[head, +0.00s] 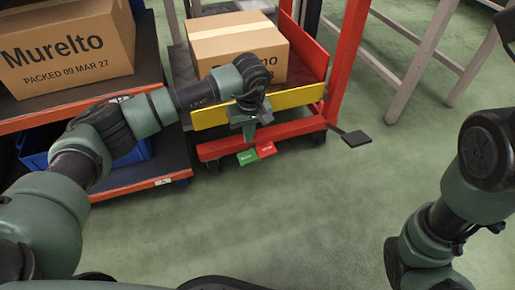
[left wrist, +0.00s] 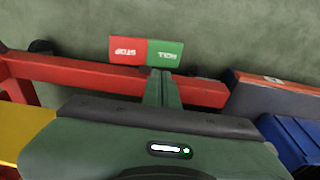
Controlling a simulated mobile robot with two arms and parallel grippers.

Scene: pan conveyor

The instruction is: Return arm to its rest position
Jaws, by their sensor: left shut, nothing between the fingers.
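My left arm reaches in from the left, and my left gripper (head: 249,132) hangs at the front of the red and yellow conveyor frame (head: 210,117). The gripper points down and is shut and empty. Just below it in the head view is a two-part pedal, with a green part (head: 247,157) and a red part (head: 266,149). In the left wrist view the shut fingers (left wrist: 161,75) overlap the edge of the green ROLL part (left wrist: 166,52), beside the red STOP part (left wrist: 127,50). I cannot tell whether they touch it. My right arm shows at the right; its gripper is out of view.
A cardboard box (head: 225,45) sits on the conveyor. A larger box marked Murelto (head: 65,50) stands on an orange-edged cart (head: 130,190) at left, with a blue bin (head: 40,160) below. A dark pad (head: 355,138) lies on the floor. The green floor in front is clear.

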